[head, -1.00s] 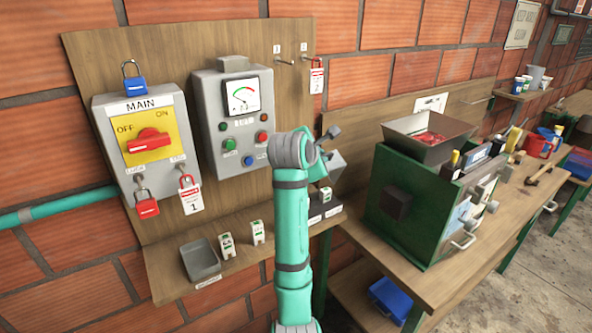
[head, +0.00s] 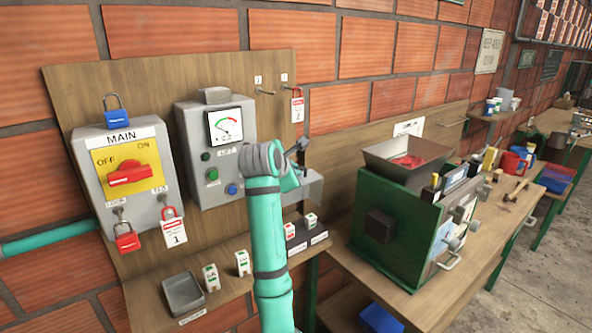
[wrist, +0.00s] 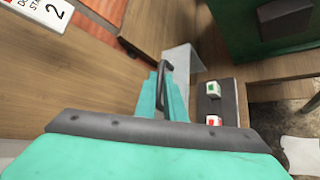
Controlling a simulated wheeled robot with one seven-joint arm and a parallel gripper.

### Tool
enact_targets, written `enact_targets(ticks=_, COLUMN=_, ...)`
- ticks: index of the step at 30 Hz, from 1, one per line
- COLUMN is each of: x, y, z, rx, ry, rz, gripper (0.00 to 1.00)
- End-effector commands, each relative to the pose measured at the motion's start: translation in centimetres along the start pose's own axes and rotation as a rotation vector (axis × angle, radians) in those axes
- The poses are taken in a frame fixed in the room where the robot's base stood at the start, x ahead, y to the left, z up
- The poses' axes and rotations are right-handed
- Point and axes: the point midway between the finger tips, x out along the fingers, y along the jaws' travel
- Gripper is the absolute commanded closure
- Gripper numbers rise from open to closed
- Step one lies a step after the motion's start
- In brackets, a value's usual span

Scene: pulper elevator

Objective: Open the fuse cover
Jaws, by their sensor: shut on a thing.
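The fuse cover is a pale grey panel (head: 313,188) behind my arm in the head view, sticking out from the backboard. In the wrist view the panel (wrist: 184,60) shows beyond a dark bar handle (wrist: 166,70). My gripper (wrist: 163,90) has its teal fingers at this handle and is shut on it. My arm hides part of the cover and the grip in the head view. Below the cover, a red-marked fuse block (head: 290,231) and a green-marked fuse block (head: 311,220) are exposed on a dark base.
The MAIN switch box (head: 125,175) and the gauge panel (head: 215,145) are left of my arm. A grey tray (head: 183,294) and two loose fuse blocks (head: 242,262) sit on the shelf. A green machine (head: 395,225) stands on the bench at right, close to the cover.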

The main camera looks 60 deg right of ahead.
Motion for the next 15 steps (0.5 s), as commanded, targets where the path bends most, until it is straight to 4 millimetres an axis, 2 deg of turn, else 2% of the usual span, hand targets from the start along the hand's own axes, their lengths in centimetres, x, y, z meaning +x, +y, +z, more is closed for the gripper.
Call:
enact_targets(ticks=3, x=0.02, y=-0.01, z=0.38, rx=0.002, ry=-0.007, rz=0.001, gripper=1.0)
enact_targets(ticks=4, x=0.01, y=-0.01, z=0.36, rx=0.002, ry=-0.006, rz=0.001, gripper=0.84)
enact_targets(ticks=6, x=0.0, y=-0.01, z=0.31, rx=0.002, ry=-0.005, rz=0.001, gripper=0.72)
enact_targets(ticks=15, x=0.04, y=-0.15, z=0.54, rx=0.004, ry=-0.007, rz=-0.002, gripper=0.72)
